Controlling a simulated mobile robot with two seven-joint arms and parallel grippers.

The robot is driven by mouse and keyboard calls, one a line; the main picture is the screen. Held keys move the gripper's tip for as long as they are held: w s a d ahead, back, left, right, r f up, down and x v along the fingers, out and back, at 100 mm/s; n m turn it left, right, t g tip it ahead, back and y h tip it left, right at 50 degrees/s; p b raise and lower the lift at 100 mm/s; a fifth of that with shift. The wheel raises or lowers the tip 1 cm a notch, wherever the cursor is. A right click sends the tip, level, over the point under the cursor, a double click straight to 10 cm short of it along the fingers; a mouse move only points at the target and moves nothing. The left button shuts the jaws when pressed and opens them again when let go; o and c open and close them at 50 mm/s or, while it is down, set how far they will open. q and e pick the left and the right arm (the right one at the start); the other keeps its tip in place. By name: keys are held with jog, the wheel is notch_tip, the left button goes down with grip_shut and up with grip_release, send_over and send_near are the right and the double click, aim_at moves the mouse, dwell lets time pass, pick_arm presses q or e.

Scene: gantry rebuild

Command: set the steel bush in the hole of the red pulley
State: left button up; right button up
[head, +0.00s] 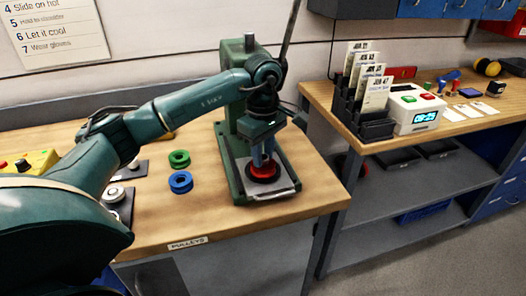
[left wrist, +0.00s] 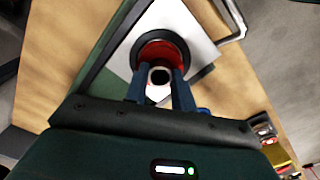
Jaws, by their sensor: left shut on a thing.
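The red pulley (head: 262,174) lies flat on the plate of the green press (head: 236,130). In the left wrist view the red pulley (left wrist: 174,46) shows as a red ring with a dark rim. My left gripper (head: 263,163) points down just over it. Its blue fingers (left wrist: 160,84) are shut on the steel bush (left wrist: 160,69), a pale ring with a dark bore. In the left wrist view the bush overlaps the near part of the pulley. I cannot tell how high it is over the pulley. The fingers hide the bush in the head view. My right gripper is not in view.
A green pulley (head: 179,159) and a blue pulley (head: 181,182) lie on the bench left of the press. Silver round parts (head: 115,193) sit on dark plates further left. The press column and lever stand close behind my gripper. A second bench (head: 440,135) is at the right.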

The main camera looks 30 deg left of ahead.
pick_arm(q)
jog(key=o, duration=1.1)
jog(key=shift+c, duration=0.2)
jog(key=shift+r, duration=0.1)
notch_tip(320, 180, up, 13)
dwell(0.4)
